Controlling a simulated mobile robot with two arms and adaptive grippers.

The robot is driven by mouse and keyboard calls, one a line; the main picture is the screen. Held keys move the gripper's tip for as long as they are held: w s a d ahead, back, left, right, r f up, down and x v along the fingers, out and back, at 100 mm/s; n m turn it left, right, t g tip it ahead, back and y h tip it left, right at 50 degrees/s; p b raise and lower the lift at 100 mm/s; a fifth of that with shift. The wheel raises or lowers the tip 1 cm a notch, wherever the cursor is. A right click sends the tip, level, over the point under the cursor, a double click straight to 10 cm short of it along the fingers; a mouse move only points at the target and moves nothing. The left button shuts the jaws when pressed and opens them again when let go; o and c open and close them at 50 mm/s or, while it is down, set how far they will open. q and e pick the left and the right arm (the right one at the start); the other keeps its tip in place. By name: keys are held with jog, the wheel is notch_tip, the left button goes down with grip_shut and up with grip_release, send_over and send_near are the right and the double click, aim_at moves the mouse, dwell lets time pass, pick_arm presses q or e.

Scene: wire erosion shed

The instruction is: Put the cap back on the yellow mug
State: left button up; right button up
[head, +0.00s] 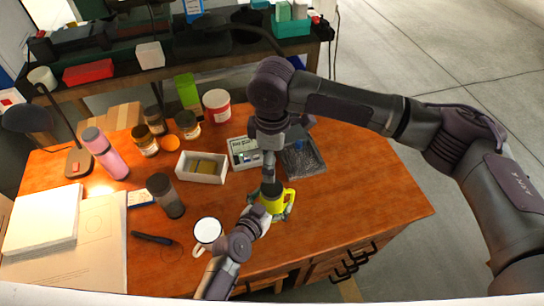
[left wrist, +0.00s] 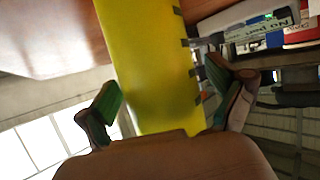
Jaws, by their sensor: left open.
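The yellow mug (head: 277,205) stands upright near the front of the wooden desk, its handle toward the right. My left gripper (head: 272,212) is at the mug, low on its body. In the left wrist view the yellow mug (left wrist: 152,60) fills the space between the green-padded fingers of my left gripper (left wrist: 165,100), which are open around it. My right gripper (head: 269,182) points down directly above the mug's mouth. Something dark shows at the mug's top; I cannot tell whether it is the cap or my right fingertips. The right jaws are too small to read.
A white mug (head: 207,231) stands close to the left of my left arm. The desk's right part (head: 375,195) is clear.

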pick_arm(q)
jog(key=v, duration=1.2)
jog(key=shift+s+a, duration=0.1)
